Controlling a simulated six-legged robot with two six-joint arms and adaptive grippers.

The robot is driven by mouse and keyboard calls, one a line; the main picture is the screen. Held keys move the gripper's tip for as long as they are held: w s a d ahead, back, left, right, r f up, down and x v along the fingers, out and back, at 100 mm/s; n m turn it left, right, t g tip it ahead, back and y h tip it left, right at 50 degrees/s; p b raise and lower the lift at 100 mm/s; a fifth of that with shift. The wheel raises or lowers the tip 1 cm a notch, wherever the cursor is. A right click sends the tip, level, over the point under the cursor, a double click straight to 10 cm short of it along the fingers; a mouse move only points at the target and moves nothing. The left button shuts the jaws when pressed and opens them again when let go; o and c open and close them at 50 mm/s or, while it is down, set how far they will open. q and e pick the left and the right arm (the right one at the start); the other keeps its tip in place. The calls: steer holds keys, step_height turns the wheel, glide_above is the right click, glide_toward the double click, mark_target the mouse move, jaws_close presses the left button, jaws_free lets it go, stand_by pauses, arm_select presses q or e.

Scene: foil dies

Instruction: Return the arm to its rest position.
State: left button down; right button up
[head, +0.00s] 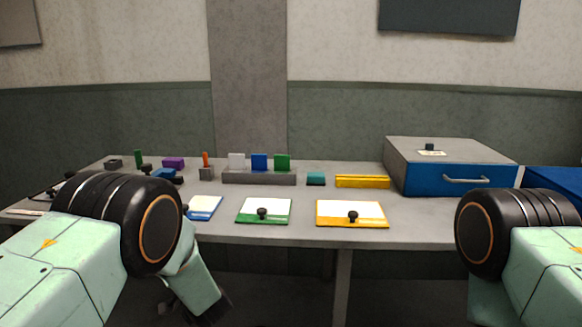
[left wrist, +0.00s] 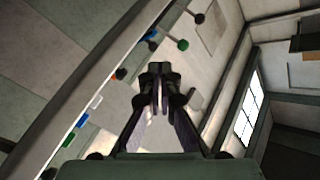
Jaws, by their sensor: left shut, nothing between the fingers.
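My left arm (head: 150,225) comes in from the left in the head view, bent at a black joint, with its pale green link angled down in front of the table's near edge. My left gripper (left wrist: 160,88) shows in the left wrist view with its dark fingers together and nothing between them. In the head view the fingertips cannot be made out. My right arm (head: 515,240) shows at the right edge of the head view; its gripper is out of view.
The grey table (head: 290,215) carries a row of white, blue (head: 259,162) and green dies in a grey holder. Knobbed plates with green (head: 250,218) and yellow (head: 335,222) edges lie in front. A yellow bar (head: 362,181) and blue drawer box (head: 450,180) stand right.

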arm_select(q)
steer(key=s+d+f+m+g+h, duration=0.1)
steer(key=s+d+f+g+h, duration=0.15)
steer(key=s+f+h, duration=0.45)
steer(key=s+d+f+g+h, duration=0.1)
steer(key=s+f+g+h, duration=0.15)
steer(key=s+f, duration=0.9)
steer(key=s+d+f+g+h, duration=0.1)
steer(key=s+g, duration=0.3)
steer(key=s, duration=1.1)
steer(key=s+d+f+g+h, duration=0.2)
steer(key=s+f+g, duration=0.2)
steer(key=s, duration=1.1)
steer(key=shift+s+d+g, duration=0.15)
steer(key=shift+d+g, duration=0.1)
steer(key=shift+g, duration=0.25)
